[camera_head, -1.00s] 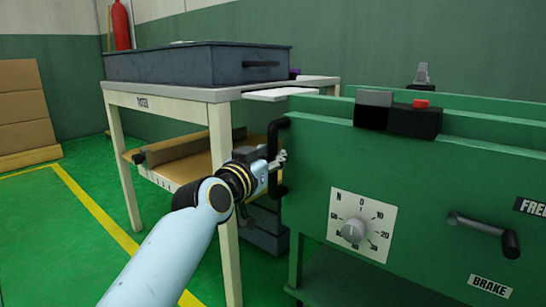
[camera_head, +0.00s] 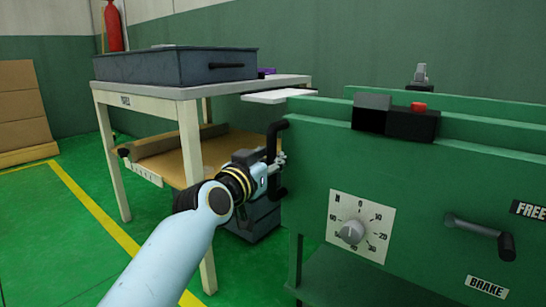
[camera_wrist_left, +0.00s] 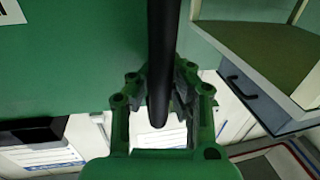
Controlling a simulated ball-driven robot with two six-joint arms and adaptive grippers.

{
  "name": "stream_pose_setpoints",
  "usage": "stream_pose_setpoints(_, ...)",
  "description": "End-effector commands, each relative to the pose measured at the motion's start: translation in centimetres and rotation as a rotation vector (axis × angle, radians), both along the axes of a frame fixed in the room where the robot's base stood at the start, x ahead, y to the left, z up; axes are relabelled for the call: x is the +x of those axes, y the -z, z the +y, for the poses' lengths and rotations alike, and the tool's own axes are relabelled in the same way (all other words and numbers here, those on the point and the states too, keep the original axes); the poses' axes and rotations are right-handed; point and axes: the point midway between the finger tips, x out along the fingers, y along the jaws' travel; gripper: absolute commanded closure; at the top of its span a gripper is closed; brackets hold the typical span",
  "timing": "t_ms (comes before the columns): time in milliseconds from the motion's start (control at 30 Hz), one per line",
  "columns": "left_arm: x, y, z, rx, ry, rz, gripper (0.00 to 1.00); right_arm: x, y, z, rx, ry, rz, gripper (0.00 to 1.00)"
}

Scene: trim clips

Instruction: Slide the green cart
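The green cart (camera_head: 400,170) fills the right of the head view, its side panel facing me. A black vertical handle (camera_head: 274,155) stands at its left edge. My left gripper (camera_head: 277,165) is at this handle. The cart panel (camera_wrist_left: 75,65) is to the left there. My right gripper is not in view.
The panel has a dial (camera_head: 352,231), a brake lever (camera_head: 480,235) and a black box with a red button (camera_head: 420,107). A white table (camera_head: 180,94) with a grey bin (camera_head: 175,66) stands left, close behind the cart. Open green floor (camera_head: 45,245) lies at the left.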

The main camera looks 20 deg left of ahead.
Motion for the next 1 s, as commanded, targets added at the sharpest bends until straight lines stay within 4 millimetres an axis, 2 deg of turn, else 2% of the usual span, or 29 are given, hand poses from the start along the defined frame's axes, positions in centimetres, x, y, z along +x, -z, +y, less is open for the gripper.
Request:
stream_pose_setpoints(367, -0.2, 0.5, -0.2, -0.002, 0.004, 0.011, 1.00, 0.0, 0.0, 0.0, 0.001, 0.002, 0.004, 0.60)
stream_pose_setpoints(400, -0.2, 0.5, -0.2, -0.003, 0.004, 0.013, 0.83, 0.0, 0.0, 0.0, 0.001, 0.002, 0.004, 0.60)
stream_pose_setpoints(600, -0.1, 0.3, -0.1, -0.002, 0.003, 0.007, 0.57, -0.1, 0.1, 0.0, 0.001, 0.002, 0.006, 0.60)
stream_pose_setpoints(867, -0.1, 0.1, -0.1, -0.001, 0.002, 0.003, 0.56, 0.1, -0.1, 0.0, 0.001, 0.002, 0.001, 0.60)
stream_pose_setpoints(1000, -1.1, 0.2, 0.1, 0.001, 0.002, 0.004, 0.56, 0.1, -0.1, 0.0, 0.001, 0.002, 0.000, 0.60)
